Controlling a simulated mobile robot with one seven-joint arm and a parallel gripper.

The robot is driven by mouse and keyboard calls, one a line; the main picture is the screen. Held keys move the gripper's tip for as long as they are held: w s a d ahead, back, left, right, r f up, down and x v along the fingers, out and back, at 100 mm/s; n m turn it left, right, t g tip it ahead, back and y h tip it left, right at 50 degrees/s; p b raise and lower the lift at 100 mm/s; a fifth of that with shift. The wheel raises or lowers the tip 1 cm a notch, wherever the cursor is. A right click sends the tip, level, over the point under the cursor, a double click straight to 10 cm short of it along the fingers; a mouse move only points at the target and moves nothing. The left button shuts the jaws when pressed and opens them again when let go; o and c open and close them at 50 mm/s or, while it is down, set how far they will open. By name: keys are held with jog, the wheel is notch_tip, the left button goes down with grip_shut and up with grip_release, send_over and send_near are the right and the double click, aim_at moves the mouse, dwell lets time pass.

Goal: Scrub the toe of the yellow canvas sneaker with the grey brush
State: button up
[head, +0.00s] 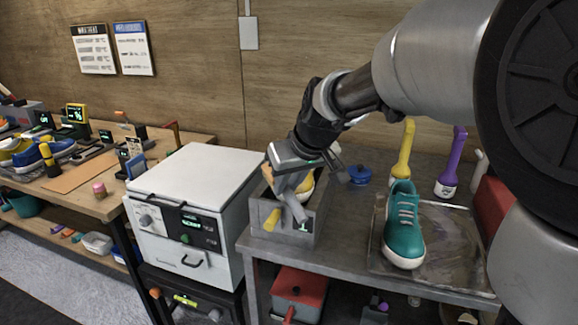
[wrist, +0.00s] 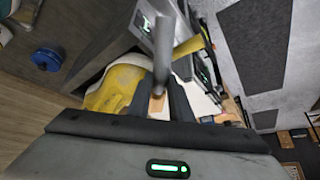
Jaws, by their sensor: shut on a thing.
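My gripper (head: 295,195) is above the grey bin marked "1" (head: 321,212) in the head view and points down into it. It is shut on the grey brush, whose grey handle (wrist: 163,60) stands out between the dark fingers in the wrist view. A small tan part shows between the fingers. The yellow sneaker (wrist: 112,88), with a pale sole, lies in the bin just beside the fingers; a bit of it shows in the head view (head: 306,187). My gripper hides much of it, and I cannot tell whether the brush touches its toe.
A teal sneaker (head: 403,230) stands on a metal tray (head: 450,255) to the right. A yellow brush (head: 404,150) and a purple brush (head: 451,165) stand behind it. A blue lidded pot (head: 360,175) is behind the bin. A white cabinet (head: 195,185) stands close left.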

jog(key=shift+r, duration=0.15)
jog(key=shift+s+a+r+p, duration=0.1)
jog(key=shift+s+r+p, duration=0.15)
jog(key=shift+r+p, duration=0.55)
jog(key=shift+s+a+r+p, duration=0.15)
jog(key=shift+r+p, duration=0.3)
jog(key=shift+r, duration=0.6)
jog(key=shift+s+r+p, duration=0.3)
jog(key=shift+r+p, duration=0.35)
jog(key=shift+r, duration=0.3)
jog(key=r+p, duration=0.1)
jog(key=r, duration=0.2)
jog(key=shift+s+a+p, duration=0.1)
jog(key=shift+s+p, duration=0.2)
jog(key=shift+p, duration=0.1)
jog(key=shift+p, duration=0.4)
